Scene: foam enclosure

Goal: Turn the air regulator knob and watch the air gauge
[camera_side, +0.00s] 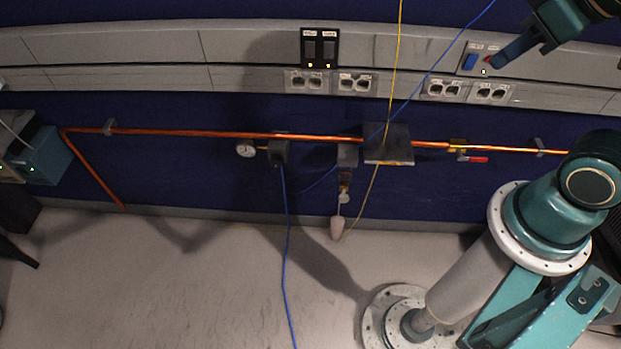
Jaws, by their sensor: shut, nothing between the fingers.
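The air gauge (246,148) is a small round white dial on the left part of the copper pipe. Its needle is too small to read. A dark block (280,152) sits right beside it on the pipe and looks like the regulator. Its knob is too small and dark to make out. My gripper (496,63) is at the upper right, shut and empty, in front of a wall panel with a blue square (470,61) and a red button (488,59). It is far to the right of the gauge and above the pipe. I cannot tell whether it touches the panel.
The copper pipe (210,133) runs along the blue wall, with a grey box (388,145) and a red-handled valve (474,159). A pale bulb (337,228) hangs below a fitting. Blue (289,260) and yellow (398,60) lines hang across. Outlets (307,80) line the trunking.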

